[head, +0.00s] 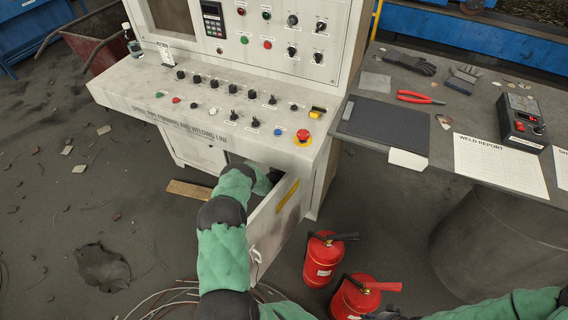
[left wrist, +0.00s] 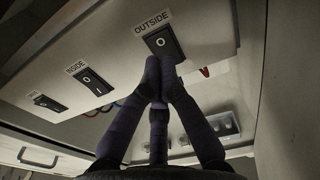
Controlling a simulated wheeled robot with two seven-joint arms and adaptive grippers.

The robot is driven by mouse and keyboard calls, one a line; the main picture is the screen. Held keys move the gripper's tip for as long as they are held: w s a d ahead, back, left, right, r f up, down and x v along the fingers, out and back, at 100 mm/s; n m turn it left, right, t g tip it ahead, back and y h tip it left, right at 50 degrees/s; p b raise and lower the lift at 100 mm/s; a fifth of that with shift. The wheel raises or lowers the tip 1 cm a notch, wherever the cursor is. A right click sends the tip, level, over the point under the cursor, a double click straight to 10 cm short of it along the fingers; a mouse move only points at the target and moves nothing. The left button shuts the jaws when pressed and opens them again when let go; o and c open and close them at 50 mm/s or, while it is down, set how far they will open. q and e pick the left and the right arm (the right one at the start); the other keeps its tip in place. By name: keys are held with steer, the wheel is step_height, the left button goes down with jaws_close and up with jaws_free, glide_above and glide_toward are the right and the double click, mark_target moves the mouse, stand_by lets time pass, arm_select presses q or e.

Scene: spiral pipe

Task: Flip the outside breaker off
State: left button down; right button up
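The outside breaker (left wrist: 162,43) is a black rocker switch under an "OUTSIDE" label, on a pale panel inside the cabinet. In the left wrist view my left gripper (left wrist: 160,82) has its dark fingers drawn together, with nothing seen between them. Its tips are right at the breaker's lower edge; I cannot tell whether they touch. In the head view my left arm reaches into the open cabinet (head: 258,238) under the console, and the gripper is mostly hidden there. My right gripper (head: 385,313) is partly visible at the bottom edge, near the fire extinguishers, its fingers unclear.
An "INSIDE" breaker (left wrist: 93,81) and another switch (left wrist: 48,103) sit left of the outside one. The cabinet door (head: 275,215) stands open beside my left arm. Two red fire extinguishers (head: 322,258) (head: 355,297) stand right of it. A worktable (head: 455,125) is at right.

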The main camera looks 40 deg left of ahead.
arm_select(q)
steer(key=v, duration=0.7)
steer(key=shift+s, duration=0.25)
stand_by(0.3)
